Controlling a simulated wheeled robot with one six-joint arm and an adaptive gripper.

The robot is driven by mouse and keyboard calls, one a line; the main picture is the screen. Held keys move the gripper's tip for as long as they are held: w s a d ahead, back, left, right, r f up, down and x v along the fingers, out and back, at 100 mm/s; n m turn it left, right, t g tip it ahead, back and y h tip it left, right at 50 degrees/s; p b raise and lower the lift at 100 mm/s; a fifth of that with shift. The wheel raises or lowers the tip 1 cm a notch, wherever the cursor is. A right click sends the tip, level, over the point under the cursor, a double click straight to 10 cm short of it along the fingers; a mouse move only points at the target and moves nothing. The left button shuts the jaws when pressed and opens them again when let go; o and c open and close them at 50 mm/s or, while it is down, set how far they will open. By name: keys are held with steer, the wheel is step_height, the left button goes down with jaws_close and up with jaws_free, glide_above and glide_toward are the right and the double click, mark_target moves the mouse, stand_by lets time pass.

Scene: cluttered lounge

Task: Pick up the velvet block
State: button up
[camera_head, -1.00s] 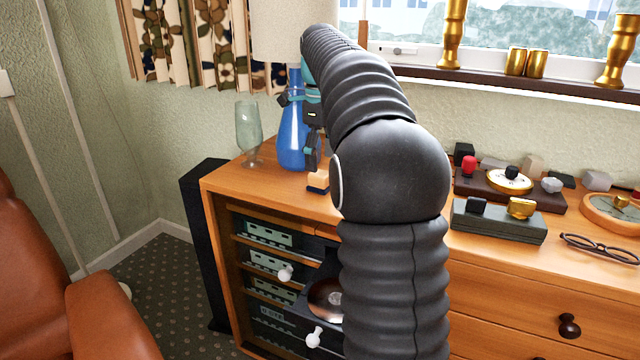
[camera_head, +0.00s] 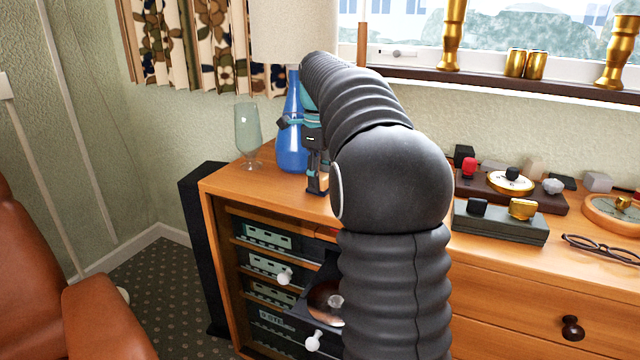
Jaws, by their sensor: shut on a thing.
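A small block (camera_head: 322,189), dark with a pale beige part, stands on the wooden cabinet top to the right of the blue lamp base. It is the only block at my gripper, and I take it for the velvet block. My gripper (camera_head: 316,184) points down at it with its fingers shut on it. The fingers hide most of the block, and my arm covers the area just to the right. The block still appears at the height of the cabinet top; I cannot tell whether it touches the wood.
The blue lamp (camera_head: 291,135) stands close behind my gripper, with a clear glass (camera_head: 248,130) to its left. Several small objects, a dark green box (camera_head: 498,225) and eyeglasses (camera_head: 600,249) lie on the cabinet (camera_head: 222,184) at right. An orange leather chair (camera_head: 95,320) is at lower left.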

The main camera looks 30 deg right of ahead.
steer(key=shift+r, duration=0.55)
steer(key=r, duration=0.2)
steer(key=d+r+p, duration=0.1)
steer(key=shift+s+r, duration=0.3)
steer(key=shift+r, duration=0.05)
steer(key=s+d+r, duration=0.4)
steer(key=s+d, duration=0.1)
steer(key=s+d+r+p, duration=0.1)
steer(key=s+d+r, duration=0.1)
steer(key=shift+s+d+r, duration=0.1)
steer(key=shift+s+d, duration=0.1)
steer(key=shift+s, duration=0.05)
